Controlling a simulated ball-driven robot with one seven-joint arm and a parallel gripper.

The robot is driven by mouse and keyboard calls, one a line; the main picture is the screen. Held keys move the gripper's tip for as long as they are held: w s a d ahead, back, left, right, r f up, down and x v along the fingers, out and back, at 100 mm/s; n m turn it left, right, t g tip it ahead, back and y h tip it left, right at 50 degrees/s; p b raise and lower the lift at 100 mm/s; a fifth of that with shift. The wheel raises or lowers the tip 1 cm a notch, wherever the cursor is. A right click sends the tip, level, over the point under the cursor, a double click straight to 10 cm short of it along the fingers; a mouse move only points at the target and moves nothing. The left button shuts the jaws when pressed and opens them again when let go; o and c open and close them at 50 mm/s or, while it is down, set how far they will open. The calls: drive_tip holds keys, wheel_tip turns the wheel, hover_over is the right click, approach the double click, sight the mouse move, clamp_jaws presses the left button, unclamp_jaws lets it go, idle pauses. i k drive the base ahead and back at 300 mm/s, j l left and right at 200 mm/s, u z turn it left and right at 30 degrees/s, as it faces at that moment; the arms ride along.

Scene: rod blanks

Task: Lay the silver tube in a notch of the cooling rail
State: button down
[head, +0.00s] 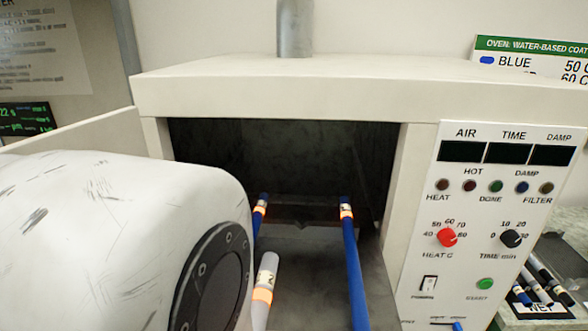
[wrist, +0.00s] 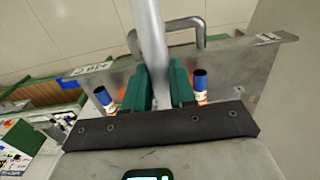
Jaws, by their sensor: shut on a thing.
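The silver tube (head: 265,290) has an orange band and stands among two blue rods in front of the dark oven opening in the head view. In the wrist view the silver tube (wrist: 150,35) runs down between the green fingers of my gripper (wrist: 157,88), which is shut on it. A metal plate (wrist: 240,62) with a bent handle lies behind the fingers. Its small label is unreadable, and I cannot tell whether it is the cooling rail or whether the tube touches it. In the head view my gripper is hidden.
Blue rods flank the tube, one to the right (head: 355,265) and one to the left (head: 244,255); blue ends (wrist: 200,84) sit close beside both fingers. The oven (head: 290,95) has a control panel (head: 490,220) at right. More rods (head: 545,285) lie by a WET label.

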sight(565, 254)
drive_tip(key=k+z, duration=0.1)
drive_tip(key=z, duration=1.25)
drive_tip(key=i+l+z, duration=0.1)
drive_tip(key=i+z, duration=0.15)
drive_tip(key=z, duration=0.15)
drive_tip(key=i+z, duration=0.4)
drive_tip(key=i+j+z, duration=0.1)
drive_tip(key=z, duration=0.35)
drive_tip(key=i+j, duration=0.15)
drive_tip(key=i, duration=0.35)
drive_tip(key=i+j, duration=0.15)
drive_tip(key=i, duration=0.3)
drive_tip(key=i+j, duration=0.1)
drive_tip(key=i, duration=0.4)
drive_tip(key=i+j, duration=0.15)
drive_tip(key=i, duration=0.35)
drive_tip(key=i+u, duration=0.35)
drive_tip(key=i+l+u, duration=0.1)
drive_tip(key=u, duration=0.2)
drive_tip(key=i+l+u, duration=0.15)
drive_tip(key=i+u, duration=0.2)
drive_tip(key=u, duration=1.85)
